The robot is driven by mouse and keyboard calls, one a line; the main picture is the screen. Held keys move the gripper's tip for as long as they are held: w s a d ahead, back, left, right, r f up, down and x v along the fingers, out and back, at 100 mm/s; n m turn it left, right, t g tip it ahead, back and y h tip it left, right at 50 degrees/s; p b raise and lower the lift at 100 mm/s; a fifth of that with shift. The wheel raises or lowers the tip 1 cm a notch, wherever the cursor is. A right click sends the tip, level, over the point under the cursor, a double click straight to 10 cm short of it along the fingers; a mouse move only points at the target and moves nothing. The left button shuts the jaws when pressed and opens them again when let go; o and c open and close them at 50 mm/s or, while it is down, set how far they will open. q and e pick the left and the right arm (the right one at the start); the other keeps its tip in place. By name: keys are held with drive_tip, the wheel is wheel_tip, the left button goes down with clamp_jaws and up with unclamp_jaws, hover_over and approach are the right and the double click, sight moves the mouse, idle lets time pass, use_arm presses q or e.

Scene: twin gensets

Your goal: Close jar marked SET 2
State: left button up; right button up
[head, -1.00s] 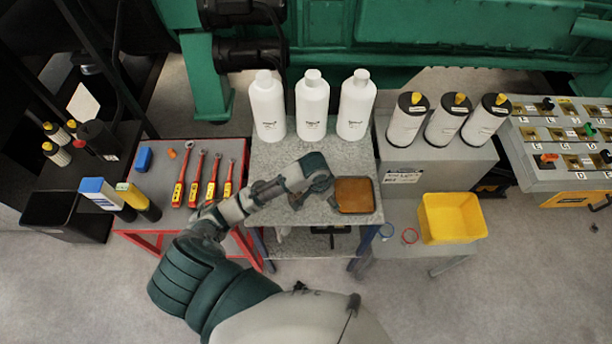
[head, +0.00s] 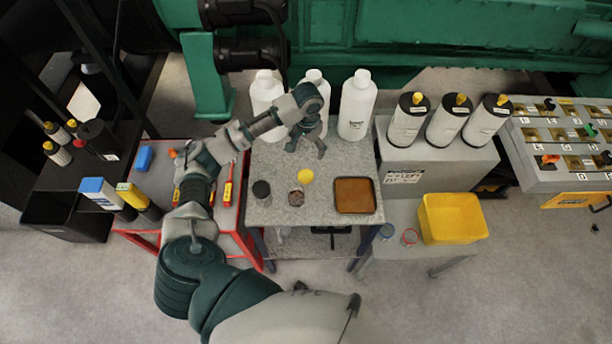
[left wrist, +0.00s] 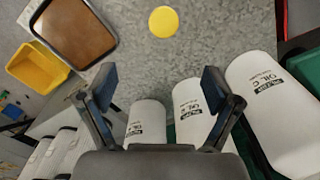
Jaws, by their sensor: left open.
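Two small jars stand on the speckled grey table (head: 335,168). One jar (head: 261,189) has a dark top. The other jar (head: 296,197) shows brownish contents and looks open. I cannot read a SET 2 mark on either. A round yellow disc (head: 305,176), perhaps a lid, lies flat behind the second jar; it also shows in the left wrist view (left wrist: 163,21). My left gripper (head: 306,148) is open and empty above the table, behind the disc and in front of the white bottles. Its spread fingers (left wrist: 160,90) show in the left wrist view. My right gripper is not seen.
White oil bottles (head: 356,105) stand along the table's back edge, partly behind my arm. A brown-bottomed tray (head: 354,195) lies at front right. Tools are on the red-edged table (head: 228,192) at left. A yellow bin (head: 452,218) is at right.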

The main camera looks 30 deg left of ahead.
use_arm(q)
hover_over(305, 176)
drive_tip(key=f, duration=1.1)
drive_tip(key=shift+w+d+f, duration=0.15)
drive_tip(key=shift+d+f, duration=0.15)
drive_tip(key=shift+f, duration=0.05)
drive_tip(key=f, duration=0.5)
drive_tip(key=shift+a+f, duration=0.1)
drive_tip(key=shift+a, duration=0.25)
drive_tip(key=c, duration=0.8)
